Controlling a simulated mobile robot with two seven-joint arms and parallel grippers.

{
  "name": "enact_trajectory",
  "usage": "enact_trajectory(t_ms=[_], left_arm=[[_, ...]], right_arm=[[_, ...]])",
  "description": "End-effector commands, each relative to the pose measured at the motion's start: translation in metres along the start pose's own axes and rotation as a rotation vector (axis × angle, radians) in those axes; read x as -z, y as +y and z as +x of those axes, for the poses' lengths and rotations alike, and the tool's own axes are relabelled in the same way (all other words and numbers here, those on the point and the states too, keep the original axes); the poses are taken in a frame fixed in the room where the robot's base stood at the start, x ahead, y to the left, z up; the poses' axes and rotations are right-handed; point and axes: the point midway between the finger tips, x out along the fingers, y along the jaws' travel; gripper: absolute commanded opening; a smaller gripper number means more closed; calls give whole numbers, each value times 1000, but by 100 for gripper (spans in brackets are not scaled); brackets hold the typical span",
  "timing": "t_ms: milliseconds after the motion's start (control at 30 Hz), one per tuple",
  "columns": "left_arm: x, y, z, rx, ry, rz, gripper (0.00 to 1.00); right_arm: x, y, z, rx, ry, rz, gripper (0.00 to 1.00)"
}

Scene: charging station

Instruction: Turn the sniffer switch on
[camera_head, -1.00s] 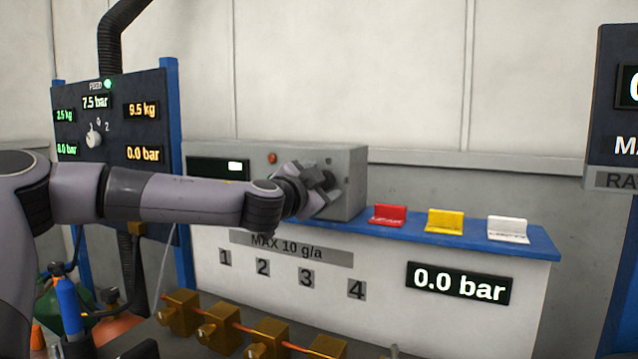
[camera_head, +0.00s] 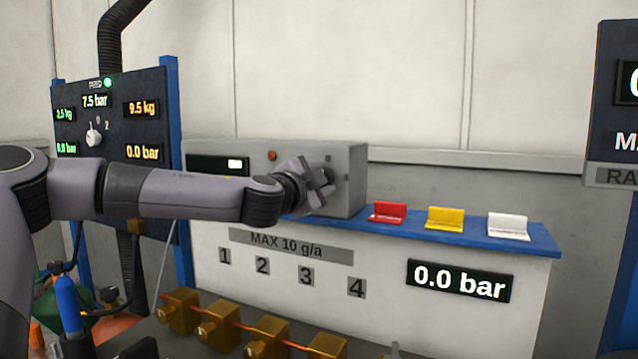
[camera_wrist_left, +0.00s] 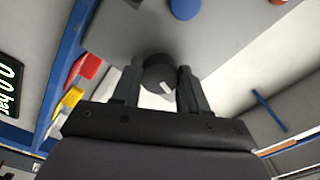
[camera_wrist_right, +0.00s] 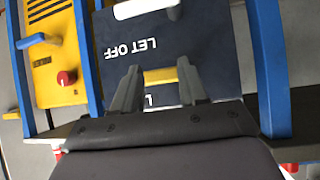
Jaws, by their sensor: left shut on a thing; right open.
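The grey box (camera_head: 348,200), with a small display and an orange-red button, stands on the bench's blue top. My left gripper (camera_head: 322,186) is at the right part of its front face. In the left wrist view a round dark knob with a white mark (camera_wrist_left: 157,74) sits between the two fingers of my left gripper (camera_wrist_left: 158,80), which is shut on it. In the head view the gripper mostly hides this knob. My right gripper (camera_wrist_right: 158,75) shows only in its wrist view. It is open, in front of a dark panel marked "LET OFF" (camera_wrist_right: 130,45).
Red (camera_head: 388,212), yellow (camera_head: 445,218) and white (camera_head: 508,226) card-like pieces stand on the blue top (camera_head: 540,243). Brass valves (camera_head: 265,338) line the bench's front. A gauge panel (camera_head: 120,115) is at left. A blue post (camera_wrist_right: 270,70) stands beside my right gripper.

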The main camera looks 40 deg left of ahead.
Motion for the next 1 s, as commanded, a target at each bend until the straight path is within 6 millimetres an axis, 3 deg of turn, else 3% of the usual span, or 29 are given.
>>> enact_trajectory(t_ms=[1000], left_arm=[[0, -1, 0, -1, -2, 963, 13]], right_arm=[[-5, 0, 4, 0, 0, 0, 43]])
